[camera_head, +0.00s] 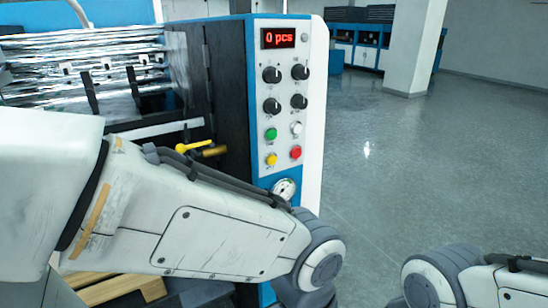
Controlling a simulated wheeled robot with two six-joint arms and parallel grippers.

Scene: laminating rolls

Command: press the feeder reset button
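The control panel (285,110) of the machine faces me, with a red display (279,38) reading "0 pcs". Below the dark knobs are a green button (271,134), a white button (296,128), a yellow button (271,159) and a red button (295,152). Their labels are too small to read, so I cannot tell which is the feeder reset button. My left arm crosses the lower left of the view, below the buttons, and its gripper is out of view. My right arm shows at the bottom right, its gripper also out of view.
A round gauge (284,188) sits low on the panel, just above my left arm. A yellow lever (195,146) juts out beside the panel. Shiny film rollers (85,65) fill the upper left. The grey floor (420,150) to the right is clear up to a white pillar (411,45).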

